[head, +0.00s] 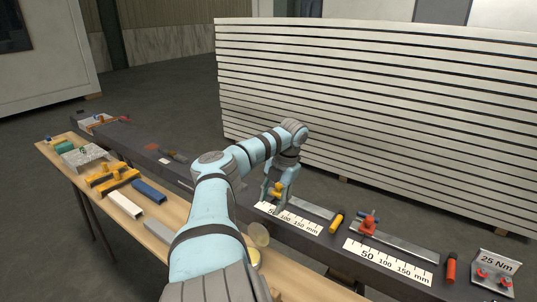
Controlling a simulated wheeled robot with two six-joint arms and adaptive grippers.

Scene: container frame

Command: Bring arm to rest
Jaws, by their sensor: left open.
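My left arm reaches in from the bottom of the head view, across the wooden bench (182,205) to the dark beam (306,239) behind it. My left gripper (278,203) is open and points down over the beam, above a white scale plate (290,218) marked in mm. A small yellow-orange piece (277,188) shows at the fingers; whether it touches them I cannot tell. My right gripper is not in view.
A yellow-handled tool (336,222), a red clamp (369,225), a second scale plate (388,263), a red cylinder (450,267) and a "25 Nm" sign (497,264) line the beam to the right. Blocks lie on the bench at left. Stacked panels (375,110) stand behind.

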